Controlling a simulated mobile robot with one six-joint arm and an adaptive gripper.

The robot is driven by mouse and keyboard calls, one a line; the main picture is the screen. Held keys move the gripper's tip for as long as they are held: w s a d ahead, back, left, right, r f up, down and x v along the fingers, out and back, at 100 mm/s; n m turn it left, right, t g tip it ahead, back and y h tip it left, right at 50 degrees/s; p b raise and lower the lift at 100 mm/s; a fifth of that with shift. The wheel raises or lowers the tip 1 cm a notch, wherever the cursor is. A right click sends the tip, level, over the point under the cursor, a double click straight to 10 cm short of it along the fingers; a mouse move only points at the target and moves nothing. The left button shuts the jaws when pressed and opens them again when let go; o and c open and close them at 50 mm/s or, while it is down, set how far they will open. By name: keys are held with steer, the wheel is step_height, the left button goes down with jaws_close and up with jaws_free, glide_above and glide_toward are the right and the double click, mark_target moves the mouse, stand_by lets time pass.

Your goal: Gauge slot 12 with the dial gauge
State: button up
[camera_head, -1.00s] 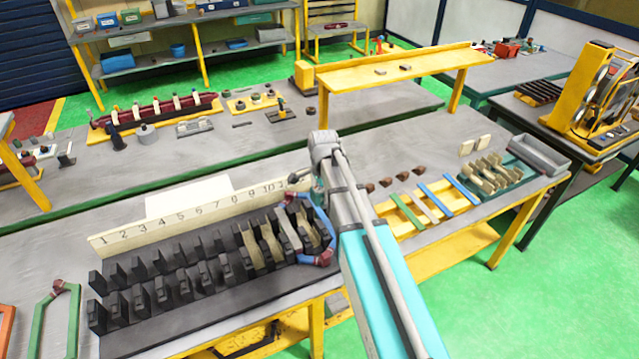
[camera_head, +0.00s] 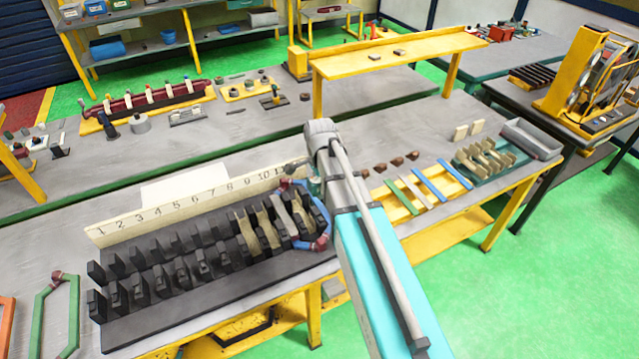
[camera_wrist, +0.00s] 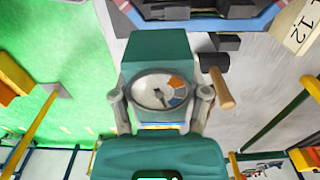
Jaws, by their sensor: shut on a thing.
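My gripper (camera_wrist: 160,105) is shut on the dial gauge (camera_wrist: 155,55), a teal block with a round white dial and a blue and orange sector. My arm partly covers the strip's right end in the head view; the label 12 (camera_wrist: 297,35) shows at the wrist view's top right. My gripper is near the stator's right end, mostly hidden behind my arm. Whether the gauge touches slot 12 cannot be told.
A blue coil (camera_head: 322,243) with dark red bindings sits around the stator's right-end teeth. Cream liners (camera_head: 265,230) stand in several right-hand slots. Right of my arm are a yellow tray (camera_head: 420,190) with coloured strips and several brown pieces (camera_head: 397,161). A yellow shelf (camera_head: 400,60) stands behind.

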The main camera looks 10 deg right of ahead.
steer(key=shift+r, duration=0.1)
steer(key=shift+r+p, duration=2.45)
steer(key=shift+p, duration=0.05)
steer(key=shift+f, duration=0.1)
